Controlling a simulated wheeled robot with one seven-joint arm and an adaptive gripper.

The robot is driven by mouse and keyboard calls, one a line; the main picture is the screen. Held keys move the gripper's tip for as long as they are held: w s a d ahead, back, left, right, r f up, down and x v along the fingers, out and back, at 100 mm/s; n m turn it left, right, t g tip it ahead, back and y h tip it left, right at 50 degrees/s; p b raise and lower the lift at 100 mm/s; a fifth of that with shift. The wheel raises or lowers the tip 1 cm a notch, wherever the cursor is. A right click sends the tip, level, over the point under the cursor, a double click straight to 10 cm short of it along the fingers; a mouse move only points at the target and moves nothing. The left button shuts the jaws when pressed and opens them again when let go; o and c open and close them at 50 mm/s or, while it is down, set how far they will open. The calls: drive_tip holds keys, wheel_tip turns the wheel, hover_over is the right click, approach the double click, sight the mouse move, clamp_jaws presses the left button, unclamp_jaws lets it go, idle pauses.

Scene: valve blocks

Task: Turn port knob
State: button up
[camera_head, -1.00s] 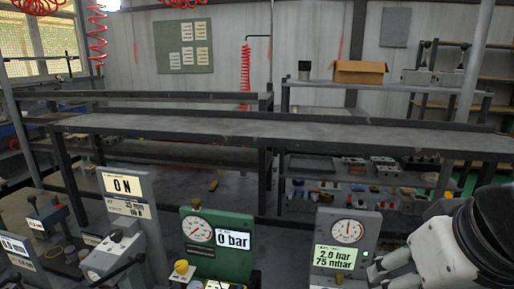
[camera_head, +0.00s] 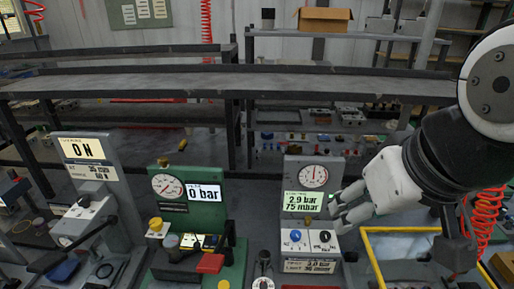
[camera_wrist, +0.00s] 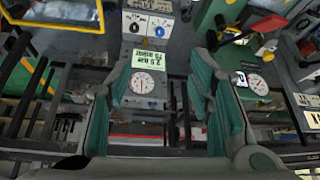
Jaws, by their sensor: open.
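A grey valve block (camera_head: 303,200) stands right of centre in the head view, with a round gauge (camera_head: 314,177) and a lit display reading about 2.9 bar and 75 mbar. Its lower face carries a blue knob (camera_head: 295,236) and a black knob (camera_head: 325,236). No label readable here says which is the port knob. My gripper (camera_head: 337,212) is open and empty beside the block's right edge, above the black knob. In the wrist view the open teal fingers (camera_wrist: 163,65) frame the view, with the blue knob (camera_wrist: 134,28) and black knob (camera_wrist: 159,31) beyond them.
A green block (camera_head: 203,219) with a gauge and 0 bar display stands to the left. A yellow-edged tray (camera_head: 400,230) lies to the right. A long grey bench (camera_head: 230,85) runs behind.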

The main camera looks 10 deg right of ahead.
drive_tip(key=m+g+b, duration=0.2)
drive_tip(key=m+g, duration=0.4)
hover_over(296, 234)
wheel_tip(296, 234, down, 19)
wheel_tip(296, 234, down, 14)
drive_tip(key=shift+w+r+p, duration=0.1)
drive_tip(key=shift+r+p, duration=0.05)
drive_tip(key=shift+p, duration=0.65)
drive_tip(key=shift+c, duration=0.6)
clamp_jaws()
